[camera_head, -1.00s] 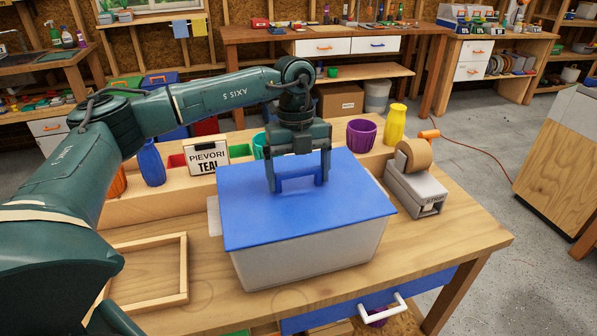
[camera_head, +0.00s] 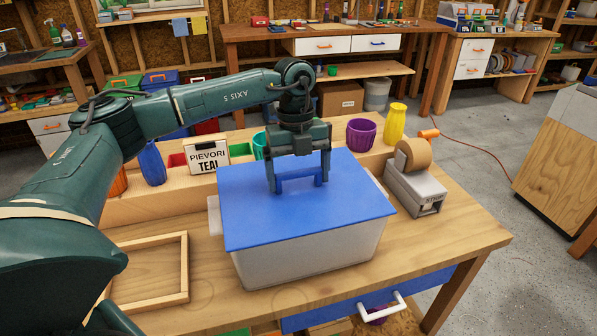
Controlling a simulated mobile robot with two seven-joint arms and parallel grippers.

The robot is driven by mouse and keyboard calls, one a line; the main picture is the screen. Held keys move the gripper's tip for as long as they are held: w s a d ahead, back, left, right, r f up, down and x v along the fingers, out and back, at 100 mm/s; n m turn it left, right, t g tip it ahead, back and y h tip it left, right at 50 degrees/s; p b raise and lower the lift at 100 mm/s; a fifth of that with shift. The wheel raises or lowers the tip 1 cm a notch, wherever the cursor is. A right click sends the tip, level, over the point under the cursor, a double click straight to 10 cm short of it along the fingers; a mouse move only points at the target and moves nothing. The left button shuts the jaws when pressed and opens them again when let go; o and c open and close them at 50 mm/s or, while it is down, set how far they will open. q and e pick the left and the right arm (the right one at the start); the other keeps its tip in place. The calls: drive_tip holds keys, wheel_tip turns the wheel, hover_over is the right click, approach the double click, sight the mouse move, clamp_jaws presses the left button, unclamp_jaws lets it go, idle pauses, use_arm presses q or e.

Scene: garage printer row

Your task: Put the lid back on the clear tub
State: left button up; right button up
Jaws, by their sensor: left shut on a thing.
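The clear tub (camera_head: 309,259) stands on the wooden bench, its pale translucent front wall showing. The blue lid (camera_head: 310,216) lies over the tub's top and covers its opening. Its edges look roughly in line with the tub's rim; whether it is fully seated I cannot tell. My left gripper (camera_head: 299,184) points down at the lid's middle and is shut on the lid's raised blue handle. The far side of the tub is hidden by the lid. My right gripper is not in view.
A tape dispenser (camera_head: 415,187) stands right of the tub. Behind are a purple pot (camera_head: 361,134), a yellow bottle (camera_head: 395,125), a sign (camera_head: 208,155) and a blue bottle (camera_head: 152,163). An empty wooden frame (camera_head: 184,268) lies at left. The bench's front right is clear.

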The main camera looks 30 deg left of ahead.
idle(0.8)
use_arm(q)
drive_tip(key=o, duration=0.8)
drive_tip(key=shift+r+p, duration=3.1)
drive_tip(key=shift+r, duration=0.4)
